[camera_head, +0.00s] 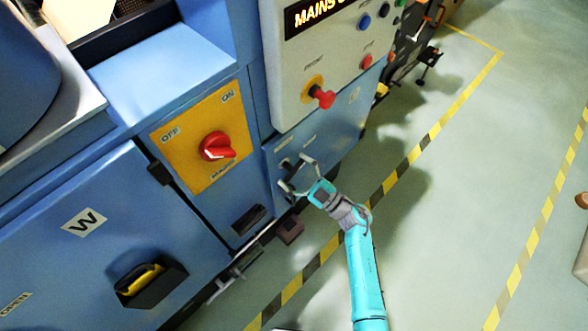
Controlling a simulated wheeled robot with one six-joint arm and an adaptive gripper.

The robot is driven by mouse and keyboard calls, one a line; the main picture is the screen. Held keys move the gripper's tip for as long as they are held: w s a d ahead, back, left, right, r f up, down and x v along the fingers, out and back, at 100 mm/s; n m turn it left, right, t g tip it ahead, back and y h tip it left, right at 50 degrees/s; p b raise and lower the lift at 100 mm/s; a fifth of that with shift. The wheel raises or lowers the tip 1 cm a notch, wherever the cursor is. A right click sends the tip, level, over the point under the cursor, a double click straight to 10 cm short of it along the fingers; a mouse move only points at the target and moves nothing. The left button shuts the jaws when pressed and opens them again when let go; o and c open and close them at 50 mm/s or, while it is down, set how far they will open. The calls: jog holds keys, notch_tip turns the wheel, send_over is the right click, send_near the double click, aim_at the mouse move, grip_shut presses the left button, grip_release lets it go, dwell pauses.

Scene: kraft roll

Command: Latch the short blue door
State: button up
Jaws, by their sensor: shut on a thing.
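The short blue door (340,128) sits low on the machine, under the grey control panel, and looks flush with the front. Small labels show on it, too small to read. My gripper (294,173) is at its left part, reaching up from the lower right. Its fingers are spread around a small dark latch handle (287,164) and shut on it. The fingers and the small size hide how the handle is turned and whether the latch is engaged.
A red rotary switch (217,147) on a yellow OFF/ON plate is left of my gripper. A larger blue door (100,235) with a yellow handle (140,279) is further left. A red knob (322,97) sticks out above. Open floor (450,210) lies right.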

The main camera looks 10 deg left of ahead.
jog(key=n+g, duration=0.1)
jog(key=n, duration=0.3)
jog(key=n+g, duration=0.2)
jog(key=n, duration=0.2)
jog(key=shift+s+a+h, duration=0.1)
jog(key=shift+h, duration=0.2)
jog(key=n+g, duration=0.1)
jog(key=n, duration=0.2)
jog(key=n+g+h, duration=0.1)
jog(key=n, duration=0.1)
jog(key=shift+s+f+n+h, duration=0.1)
jog(key=shift+f+n+h, duration=0.05)
jog(key=shift+n+h, duration=0.2)
jog(key=shift+a, duration=0.1)
jog(key=o, duration=0.9)
jog(key=v, duration=1.2)
jog(key=shift+s, duration=0.1)
